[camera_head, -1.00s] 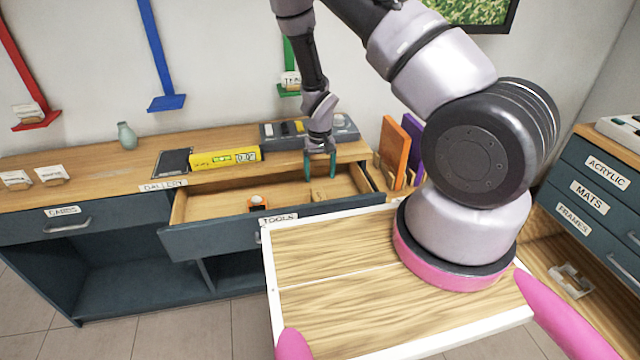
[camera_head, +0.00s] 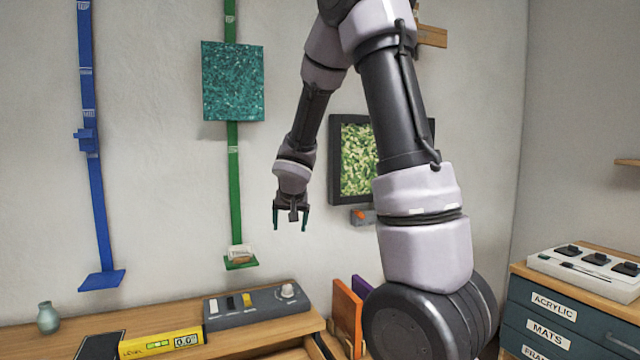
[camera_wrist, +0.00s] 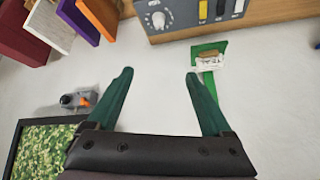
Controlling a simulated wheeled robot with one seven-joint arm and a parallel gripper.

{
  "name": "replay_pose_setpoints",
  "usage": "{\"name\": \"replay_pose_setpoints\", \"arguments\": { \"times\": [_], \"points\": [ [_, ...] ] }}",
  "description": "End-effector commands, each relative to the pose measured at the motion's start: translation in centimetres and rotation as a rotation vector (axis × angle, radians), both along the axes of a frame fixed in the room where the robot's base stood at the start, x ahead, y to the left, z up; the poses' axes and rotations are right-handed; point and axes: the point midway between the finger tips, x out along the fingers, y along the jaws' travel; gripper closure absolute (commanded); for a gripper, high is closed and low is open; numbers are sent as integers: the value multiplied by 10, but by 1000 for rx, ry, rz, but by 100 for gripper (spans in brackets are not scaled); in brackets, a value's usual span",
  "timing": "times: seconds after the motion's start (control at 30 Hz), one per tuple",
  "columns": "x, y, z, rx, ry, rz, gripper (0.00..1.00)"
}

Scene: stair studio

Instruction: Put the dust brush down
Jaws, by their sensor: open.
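My gripper (camera_head: 290,227) is raised in front of the wall, between the green wall strip and the framed green picture. Its two dark green fingers are spread apart with nothing between them; the wrist view shows the same empty gap (camera_wrist: 160,74). I cannot make out a dust brush in either current view. The top drawer of the bench is almost wholly below the head view, so its contents are hidden.
The wooden bench top (camera_head: 270,333) holds a grey control box (camera_head: 258,306), a yellow level (camera_head: 162,343) and a teal vase (camera_head: 48,317). The framed picture (camera_head: 357,160) and a small grey-orange item (camera_head: 362,215) are on the wall. Orange panel (camera_head: 347,308) stands right of the bench.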

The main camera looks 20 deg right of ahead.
Motion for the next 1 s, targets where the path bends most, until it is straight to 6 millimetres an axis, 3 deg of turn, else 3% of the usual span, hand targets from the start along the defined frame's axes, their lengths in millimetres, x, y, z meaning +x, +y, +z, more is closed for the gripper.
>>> {"name": "replay_pose_setpoints", "arguments": {
  "times": [0.03,0.1,0.27,0.4,0.6,0.8,1.0],
  "points": [
    [-15,-11,27,8,-21,-35,16],
    [-40,-22,55,15,-24,-71,16],
    [-106,-35,104,60,-10,-115,16],
    [-170,-27,134,130,12,-98,16],
    [-246,4,156,235,21,2,16],
    [-281,27,164,289,12,82,16],
    [-285,31,164,296,13,96,16]
  ]
}}
